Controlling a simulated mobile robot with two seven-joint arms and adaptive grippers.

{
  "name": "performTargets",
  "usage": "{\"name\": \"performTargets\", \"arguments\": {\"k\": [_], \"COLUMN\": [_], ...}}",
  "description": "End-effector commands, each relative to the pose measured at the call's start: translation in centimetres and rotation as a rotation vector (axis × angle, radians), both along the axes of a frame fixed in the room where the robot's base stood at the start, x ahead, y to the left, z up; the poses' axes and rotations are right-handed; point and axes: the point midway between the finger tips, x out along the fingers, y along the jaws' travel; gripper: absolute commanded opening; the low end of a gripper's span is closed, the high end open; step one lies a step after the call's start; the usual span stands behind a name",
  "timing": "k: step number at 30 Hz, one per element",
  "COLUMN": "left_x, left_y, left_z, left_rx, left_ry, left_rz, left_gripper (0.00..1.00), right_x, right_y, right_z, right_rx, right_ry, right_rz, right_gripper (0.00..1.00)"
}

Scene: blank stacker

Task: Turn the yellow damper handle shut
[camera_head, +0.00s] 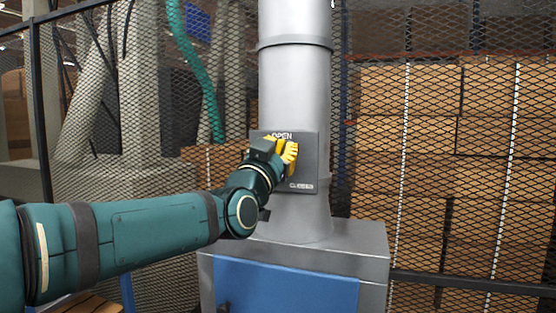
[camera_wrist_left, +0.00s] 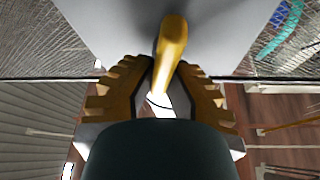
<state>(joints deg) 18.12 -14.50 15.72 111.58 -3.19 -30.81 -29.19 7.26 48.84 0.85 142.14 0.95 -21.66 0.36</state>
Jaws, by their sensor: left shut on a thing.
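The yellow damper handle (camera_wrist_left: 173,42) shows in the left wrist view as a rounded bar running down between the fingers of my left gripper (camera_wrist_left: 164,72). The yellow toothed fingers stand on both sides of it, shut on it. In the head view my left gripper (camera_head: 286,153) is at the dark plate (camera_head: 309,160) on the grey duct. It hides most of the handle there, so the handle's angle is hard to tell. The plate reads OPEN at the top and CLOSED at the lower right. My right gripper is not in view.
The vertical grey duct (camera_head: 295,90) rises from a grey metal housing (camera_head: 340,248) with a blue front panel (camera_head: 290,285). Mesh fencing (camera_head: 430,150) stands behind, with stacked boxes beyond it. A green hose (camera_head: 195,60) hangs at the back left.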

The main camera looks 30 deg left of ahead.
Motion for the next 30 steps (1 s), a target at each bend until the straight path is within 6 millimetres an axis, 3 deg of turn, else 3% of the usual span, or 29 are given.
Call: {"name": "performTargets", "arguments": {"k": [6, 14, 20, 30], "left_x": [0.0, 0.1, 0.2, 0.3], "left_y": [-0.4, -0.9, -1.1, -1.4], "left_z": [-0.3, -0.2, -0.1, -0.4], "left_rx": [0.202, 0.442, 0.626, 0.936], "left_ry": [0.041, 0.1, 0.146, 0.222], "left_rz": [0.001, 0.0, -0.001, 0.0], "left_gripper": [0.0, 0.0, 0.0, 0.0], "right_x": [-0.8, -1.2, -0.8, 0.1], "right_y": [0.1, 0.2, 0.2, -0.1], "right_z": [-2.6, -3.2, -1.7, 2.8], "right_rx": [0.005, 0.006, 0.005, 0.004], "right_ry": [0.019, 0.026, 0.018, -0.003], "right_rz": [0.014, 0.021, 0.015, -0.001], "right_gripper": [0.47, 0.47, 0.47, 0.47]}}
